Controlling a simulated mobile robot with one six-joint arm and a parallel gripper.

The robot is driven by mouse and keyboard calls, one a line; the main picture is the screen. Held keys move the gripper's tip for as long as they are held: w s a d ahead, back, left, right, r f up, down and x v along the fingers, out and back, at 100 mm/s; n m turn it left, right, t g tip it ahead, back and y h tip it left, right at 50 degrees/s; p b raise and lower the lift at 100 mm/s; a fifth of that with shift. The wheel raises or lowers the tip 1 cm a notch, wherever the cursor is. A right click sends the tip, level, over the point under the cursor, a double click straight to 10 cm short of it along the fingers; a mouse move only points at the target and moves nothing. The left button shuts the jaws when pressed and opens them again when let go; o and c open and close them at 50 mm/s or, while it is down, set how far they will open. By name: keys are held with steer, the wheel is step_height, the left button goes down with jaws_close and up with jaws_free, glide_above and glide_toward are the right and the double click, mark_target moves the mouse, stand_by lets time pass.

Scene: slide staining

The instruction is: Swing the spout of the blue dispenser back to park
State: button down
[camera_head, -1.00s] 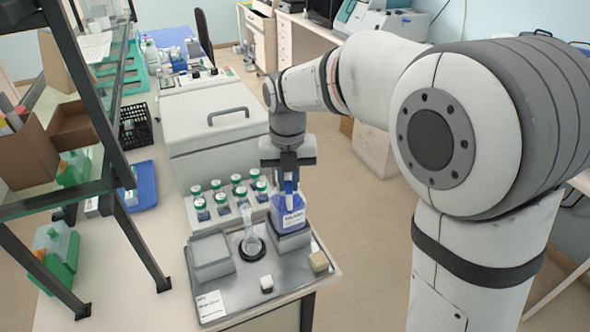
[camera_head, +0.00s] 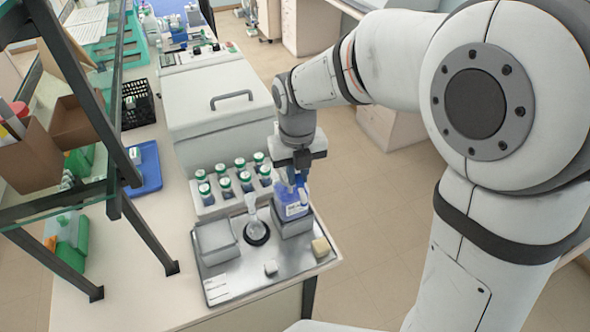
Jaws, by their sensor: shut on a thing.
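The blue dispenser (camera_head: 291,211) is a labelled bottle with blue liquid, upright on a grey block (camera_head: 292,228) at the back right of the metal tray. My gripper (camera_head: 298,181) points down at the dispenser's top and is shut on a part there, which looks like the spout. The gripper and wrist hide most of the top, so the spout's exact direction cannot be told.
Several green-capped vials stand in a white rack (camera_head: 207,210) behind. A large white lidded machine (camera_head: 215,120) stands beyond. Open floor lies right.

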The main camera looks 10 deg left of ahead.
mark_target(297, 176)
steer(key=c, duration=1.4)
jaws_free()
steer(key=shift+o, duration=0.2)
steer(key=shift+r, duration=0.1)
step_height(297, 176, up, 8)
steer(key=shift+f+b, duration=0.15)
steer(key=shift+b, duration=0.35)
